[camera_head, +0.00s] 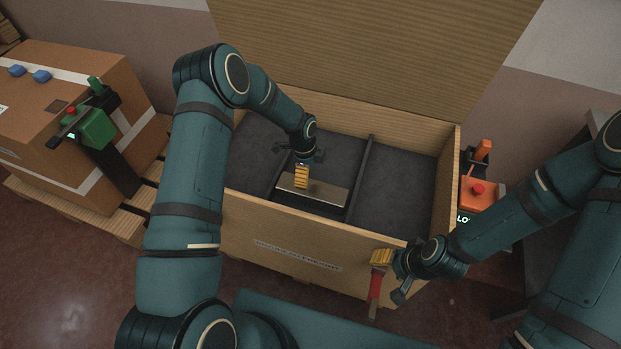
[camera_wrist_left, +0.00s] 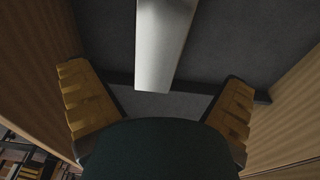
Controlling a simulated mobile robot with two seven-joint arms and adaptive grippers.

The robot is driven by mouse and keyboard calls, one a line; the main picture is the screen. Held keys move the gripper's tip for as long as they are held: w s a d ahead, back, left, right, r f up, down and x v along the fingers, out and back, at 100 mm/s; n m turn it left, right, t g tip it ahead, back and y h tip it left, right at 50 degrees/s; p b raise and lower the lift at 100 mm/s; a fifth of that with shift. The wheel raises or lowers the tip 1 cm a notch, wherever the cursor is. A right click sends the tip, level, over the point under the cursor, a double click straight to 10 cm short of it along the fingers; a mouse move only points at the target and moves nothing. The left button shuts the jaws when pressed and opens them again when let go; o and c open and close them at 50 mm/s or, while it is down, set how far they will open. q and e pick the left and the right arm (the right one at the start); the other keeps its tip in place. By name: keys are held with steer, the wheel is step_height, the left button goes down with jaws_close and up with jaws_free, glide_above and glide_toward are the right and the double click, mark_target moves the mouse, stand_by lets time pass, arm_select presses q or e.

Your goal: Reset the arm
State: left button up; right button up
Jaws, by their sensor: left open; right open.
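My left gripper (camera_head: 302,176) is inside the large wooden crate (camera_head: 300,258), above a flat metallic plate (camera_head: 326,190). In the left wrist view my left gripper (camera_wrist_left: 157,76) has its yellow-padded fingers spread wide, with nothing between the pads. The plate (camera_wrist_left: 163,45) shows beyond them as a pale strip. My right gripper (camera_head: 385,275) is outside the crate, by its front right corner; it is open. A red bar-shaped piece (camera_head: 375,284) hangs just below its yellow pad; I cannot tell whether it touches the gripper.
Dark dividers (camera_head: 361,172) split the crate, and its tall lid (camera_head: 370,55) stands open behind. An orange device (camera_head: 478,192) stands right of the crate.

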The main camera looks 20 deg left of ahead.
arm_select(q)
steer(key=shift+a+r, duration=0.1)
steer(key=shift+r, duration=0.85)
arm_select(e)
steer(key=shift+r, duration=0.2)
